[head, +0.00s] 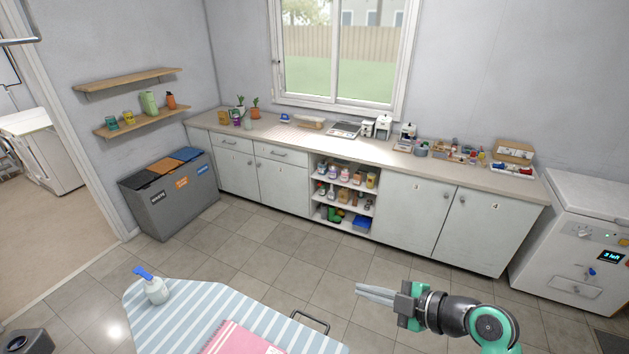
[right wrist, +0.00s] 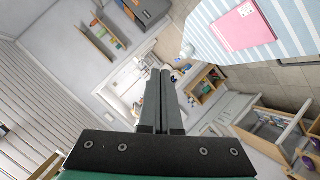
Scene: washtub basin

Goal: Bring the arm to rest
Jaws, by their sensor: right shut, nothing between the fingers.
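My right gripper (head: 362,292) comes in from the lower right of the head view, in the air just to the right of the striped ironing board. Its fingers point left. In the right wrist view the two fingers (right wrist: 161,72) lie together with nothing between them, so it is shut and empty. My left gripper does not show in either view.
The blue-and-white striped board (head: 182,312) holds a white spray bottle (head: 155,289) with a blue top and a folded pink cloth (head: 240,338). Behind are a long counter (head: 290,137), a sorting bin (head: 172,198) and a white chest freezer (head: 580,225). The tiled floor between is clear.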

